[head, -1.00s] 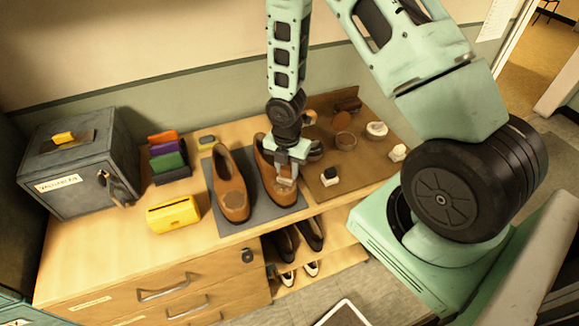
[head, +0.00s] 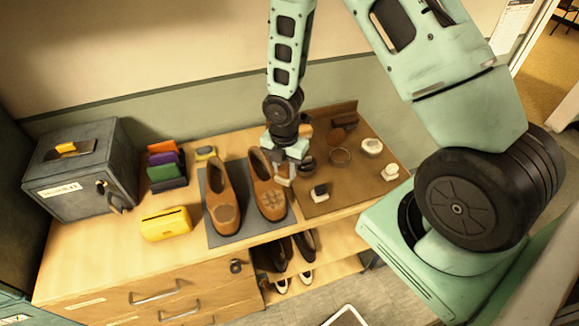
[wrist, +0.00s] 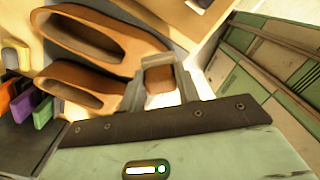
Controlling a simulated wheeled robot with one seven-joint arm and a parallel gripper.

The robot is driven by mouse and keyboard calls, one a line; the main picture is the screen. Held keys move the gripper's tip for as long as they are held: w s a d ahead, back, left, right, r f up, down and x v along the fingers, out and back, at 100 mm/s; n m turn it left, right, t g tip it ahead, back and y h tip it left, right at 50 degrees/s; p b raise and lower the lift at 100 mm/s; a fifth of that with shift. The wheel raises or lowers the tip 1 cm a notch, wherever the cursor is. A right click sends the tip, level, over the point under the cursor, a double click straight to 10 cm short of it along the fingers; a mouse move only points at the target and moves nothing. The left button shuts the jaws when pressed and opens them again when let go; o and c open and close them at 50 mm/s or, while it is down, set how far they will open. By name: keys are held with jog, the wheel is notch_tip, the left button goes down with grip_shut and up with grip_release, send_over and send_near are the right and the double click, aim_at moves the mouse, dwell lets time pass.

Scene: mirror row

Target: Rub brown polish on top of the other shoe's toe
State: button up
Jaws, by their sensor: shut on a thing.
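Two brown leather shoes lie side by side on a dark grey mat (head: 217,240). The left shoe (head: 222,190) has a darker patch on its toe. The right shoe (head: 266,185) has a mottled, darker patch on its toe. My gripper (head: 285,172) is just right of the right shoe and above the surface; contact with the shoe cannot be made out. It is shut on a small applicator block (wrist: 158,85), which looks brown in the wrist view. Both shoes also show at upper left in the wrist view.
A brown board (head: 335,190) at right holds a round tin (head: 339,156), pale-topped pieces and a dark-topped block (head: 320,192). A yellow box (head: 166,224), coloured packs (head: 167,165) and a grey lockbox (head: 80,170) stand at left. More shoes sit on the shelf below.

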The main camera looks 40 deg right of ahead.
jog(key=shift+r+p, duration=0.45)
jog(key=shift+r, duration=0.45)
jog(key=s+d+f+m+b, duration=0.1)
jog(key=s+d+m+b, duration=0.25)
jog(key=d, duration=0.35)
jog(key=s+d+f+m+b, duration=0.1)
jog(key=s+d+m+b, duration=0.15)
jog(key=d+b, duration=0.4)
jog(key=s+d+f+m+b, duration=0.2)
jog(key=s+d+m+b, duration=0.1)
jog(key=d, duration=0.6)
jog(key=f, duration=0.3)
jog(key=f+b, duration=0.1)
jog(key=f, duration=0.4)
jog(key=shift+w+f, duration=0.25)
jog(key=shift+f, duration=0.05)
jog(key=shift+f, duration=0.2)
jog(key=o, duration=0.9)
